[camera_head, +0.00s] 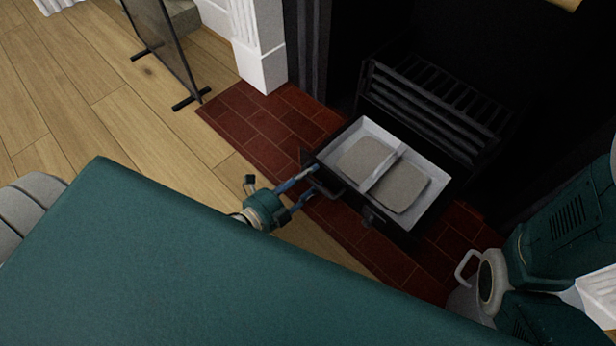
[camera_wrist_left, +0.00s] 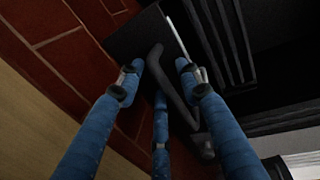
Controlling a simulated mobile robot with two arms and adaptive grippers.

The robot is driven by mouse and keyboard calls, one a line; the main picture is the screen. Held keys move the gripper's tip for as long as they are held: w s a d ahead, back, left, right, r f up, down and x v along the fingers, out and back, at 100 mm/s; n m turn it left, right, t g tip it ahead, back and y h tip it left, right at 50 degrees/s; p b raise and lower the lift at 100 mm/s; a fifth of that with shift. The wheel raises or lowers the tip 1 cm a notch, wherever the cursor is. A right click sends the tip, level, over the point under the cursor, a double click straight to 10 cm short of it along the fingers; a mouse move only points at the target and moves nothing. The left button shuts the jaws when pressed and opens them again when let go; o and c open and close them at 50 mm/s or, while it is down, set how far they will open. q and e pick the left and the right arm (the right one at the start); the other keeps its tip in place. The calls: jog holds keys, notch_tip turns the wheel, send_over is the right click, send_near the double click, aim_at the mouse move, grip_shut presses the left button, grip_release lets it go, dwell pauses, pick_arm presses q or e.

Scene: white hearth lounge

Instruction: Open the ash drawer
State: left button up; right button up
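The ash drawer (camera_head: 369,205) is a dark front with a pale tray (camera_head: 437,206) behind it. It stands pulled out below the black fire grate, and grey slabs of ash lie on both sides of the tray's divider. My left gripper (camera_head: 306,186) is at the drawer front, by its dark handle (camera_head: 328,190). In the left wrist view the blue fingers (camera_wrist_left: 160,82) are spread, with the bar handle (camera_wrist_left: 178,95) between them; gaps show beside the bar, and I cannot tell whether any finger touches it. My right arm shows at the right, but its gripper is out of view.
The black grate (camera_head: 440,100) stands behind the drawer in a dark fireplace. The red brick hearth (camera_head: 270,125) lies under and around it. A mesh screen (camera_head: 165,45) stands at the upper left, beside a white pillar (camera_head: 258,50). The wooden floor at left is clear.

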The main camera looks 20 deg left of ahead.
pick_arm(q)
jog(key=v, duration=1.2)
dwell(0.3)
